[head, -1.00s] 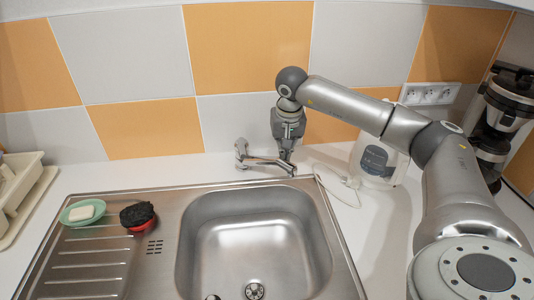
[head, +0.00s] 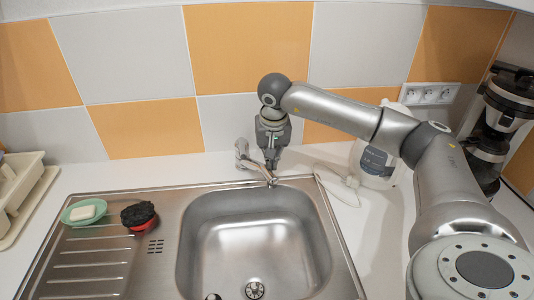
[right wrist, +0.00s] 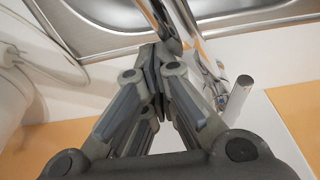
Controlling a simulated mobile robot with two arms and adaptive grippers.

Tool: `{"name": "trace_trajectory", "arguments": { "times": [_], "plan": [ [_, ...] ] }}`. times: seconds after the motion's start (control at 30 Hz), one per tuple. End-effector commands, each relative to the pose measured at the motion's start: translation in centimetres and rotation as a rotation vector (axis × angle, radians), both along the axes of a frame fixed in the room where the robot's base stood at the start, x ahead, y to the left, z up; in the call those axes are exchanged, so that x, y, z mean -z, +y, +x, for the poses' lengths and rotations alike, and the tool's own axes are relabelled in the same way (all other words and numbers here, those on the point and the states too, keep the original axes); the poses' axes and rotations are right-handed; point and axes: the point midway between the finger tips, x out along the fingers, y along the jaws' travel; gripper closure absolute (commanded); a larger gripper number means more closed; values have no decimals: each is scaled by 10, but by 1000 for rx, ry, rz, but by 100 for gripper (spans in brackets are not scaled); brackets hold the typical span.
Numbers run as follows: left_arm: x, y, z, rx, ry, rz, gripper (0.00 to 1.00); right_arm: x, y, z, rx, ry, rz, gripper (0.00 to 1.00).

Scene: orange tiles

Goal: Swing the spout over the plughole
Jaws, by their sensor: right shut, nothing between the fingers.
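The chrome tap (head: 242,153) stands behind the sink's back rim. Its spout (head: 262,172) points forward and right, with its tip over the back edge of the basin. The plughole (head: 255,290) is near the front of the basin, well forward of the spout tip. My right gripper (head: 271,166) points down behind and right of the spout, close against it. In the right wrist view its shut fingers (right wrist: 155,70) hold nothing and are right beside the chrome spout (right wrist: 168,22); whether they touch is hard to tell. My left gripper is out of view.
A green soap dish (head: 75,217) and a black and red scrubber (head: 138,214) sit on the drainer at left. A dish rack (head: 22,190) is at far left. The basin (head: 250,235) is empty.

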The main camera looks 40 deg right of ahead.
Motion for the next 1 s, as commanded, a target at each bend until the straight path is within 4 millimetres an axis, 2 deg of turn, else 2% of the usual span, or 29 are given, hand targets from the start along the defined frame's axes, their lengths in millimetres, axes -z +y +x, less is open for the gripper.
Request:
{"name": "trace_trajectory", "arguments": {
  "times": [1.0],
  "plan": [
    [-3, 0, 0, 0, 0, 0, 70, 0, 51, -5, -3, 0, -1, 100]
  ]
}}
